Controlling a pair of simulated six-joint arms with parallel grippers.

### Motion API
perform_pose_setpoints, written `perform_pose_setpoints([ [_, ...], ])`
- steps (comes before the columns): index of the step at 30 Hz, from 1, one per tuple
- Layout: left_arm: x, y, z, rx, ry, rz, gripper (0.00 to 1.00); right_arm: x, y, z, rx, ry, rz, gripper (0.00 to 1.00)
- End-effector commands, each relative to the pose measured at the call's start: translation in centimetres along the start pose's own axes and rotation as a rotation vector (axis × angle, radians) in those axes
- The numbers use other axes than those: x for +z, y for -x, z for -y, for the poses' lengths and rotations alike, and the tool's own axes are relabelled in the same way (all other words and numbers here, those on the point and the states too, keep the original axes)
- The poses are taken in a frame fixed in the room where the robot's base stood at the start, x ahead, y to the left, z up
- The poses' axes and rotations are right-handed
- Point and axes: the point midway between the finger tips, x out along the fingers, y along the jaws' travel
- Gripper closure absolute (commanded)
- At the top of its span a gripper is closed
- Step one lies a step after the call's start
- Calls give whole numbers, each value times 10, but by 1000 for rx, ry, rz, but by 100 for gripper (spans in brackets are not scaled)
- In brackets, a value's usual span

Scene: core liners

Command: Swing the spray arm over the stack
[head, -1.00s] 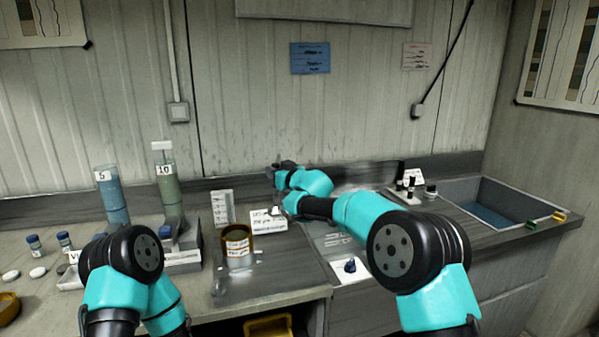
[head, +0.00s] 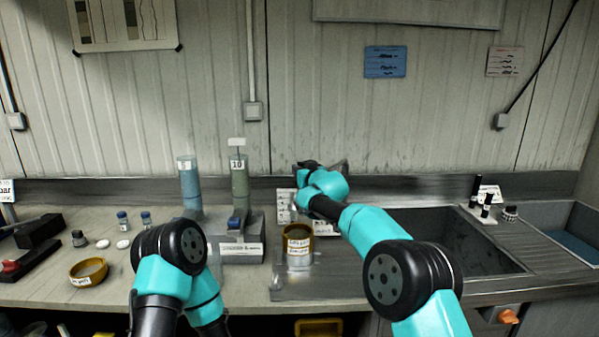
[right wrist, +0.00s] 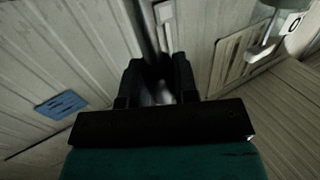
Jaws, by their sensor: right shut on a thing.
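A brown-rimmed stack (head: 298,236) with a white label on its front and a clear lower part stands on the counter, centre of the head view. My right gripper (head: 306,170) is behind and above the stack, a little to its right, apart from it. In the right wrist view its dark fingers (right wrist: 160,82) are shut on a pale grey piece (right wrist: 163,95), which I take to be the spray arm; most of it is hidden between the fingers. My left arm is folded at the front left; its gripper does not show.
A blue cylinder (head: 190,186) and a green cylinder (head: 240,190) stand left of the stack. A sink (head: 450,235) lies right, partly behind my right arm. Dark bottles (head: 487,205) stand on its far right edge. A brown dish (head: 88,268) sits at far left.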

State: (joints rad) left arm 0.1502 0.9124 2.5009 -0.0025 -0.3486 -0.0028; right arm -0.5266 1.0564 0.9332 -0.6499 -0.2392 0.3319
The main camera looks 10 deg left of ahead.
Motion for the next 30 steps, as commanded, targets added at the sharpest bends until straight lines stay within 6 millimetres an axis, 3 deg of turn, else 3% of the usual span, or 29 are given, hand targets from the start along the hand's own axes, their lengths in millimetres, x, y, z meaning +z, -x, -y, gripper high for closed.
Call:
perform_pose_setpoints([
  [6,0,0,0,0,0,0,57,0,0,0,-1,0,0,100],
  [7,0,0,0,0,0,0,57,0,0,0,-1,0,0,71],
  [14,0,0,0,0,0,0,57,0,0,0,0,0,0,49],
  [30,0,0,0,0,0,0,57,-2,12,0,-2,-1,-1,48],
])
